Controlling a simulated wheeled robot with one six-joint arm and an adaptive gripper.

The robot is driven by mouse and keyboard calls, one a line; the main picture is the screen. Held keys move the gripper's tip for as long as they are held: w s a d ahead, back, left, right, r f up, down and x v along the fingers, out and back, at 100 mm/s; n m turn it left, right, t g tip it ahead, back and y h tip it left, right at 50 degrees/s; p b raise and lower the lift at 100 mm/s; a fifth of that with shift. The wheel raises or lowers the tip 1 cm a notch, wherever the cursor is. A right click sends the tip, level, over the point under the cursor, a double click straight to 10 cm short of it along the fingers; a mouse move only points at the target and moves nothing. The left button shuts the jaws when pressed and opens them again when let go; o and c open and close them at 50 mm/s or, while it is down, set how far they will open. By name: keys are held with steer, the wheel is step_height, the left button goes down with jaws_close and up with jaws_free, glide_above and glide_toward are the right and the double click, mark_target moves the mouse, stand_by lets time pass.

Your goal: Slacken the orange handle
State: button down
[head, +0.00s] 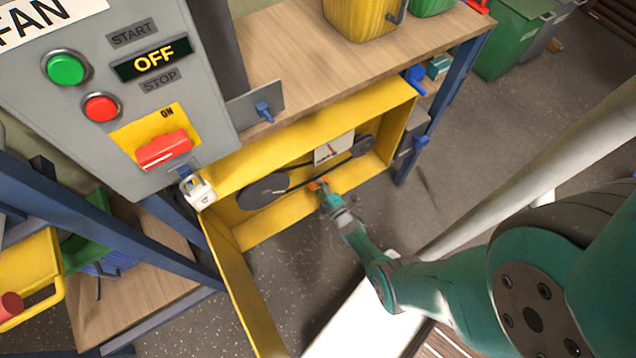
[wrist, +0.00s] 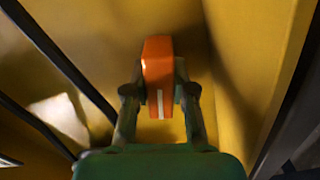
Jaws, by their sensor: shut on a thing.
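The orange handle (wrist: 158,70) stands between the two fingers of my gripper (wrist: 160,100) in the wrist view, with a pale stripe on its lower part. My gripper is shut on it, one finger against each side. In the head view the orange handle (head: 317,184) is a small patch at the tip of my gripper (head: 325,194), inside the open yellow guard box (head: 345,110). What the handle is mounted on is hidden behind it and my gripper.
A dark belt runs between a large pulley (head: 262,190) and a small pulley (head: 363,146) beside the handle. A white gauge plate (head: 333,149) sits behind the belt. The grey control panel (head: 115,140) reads OFF, and a white padlock (head: 199,191) hangs below its red switch (head: 163,150).

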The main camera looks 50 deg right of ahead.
steer(key=m, duration=1.1)
steer(key=shift+m, duration=1.7)
steer(key=c, duration=1)
jaws_free()
steer(key=shift+o, duration=0.2)
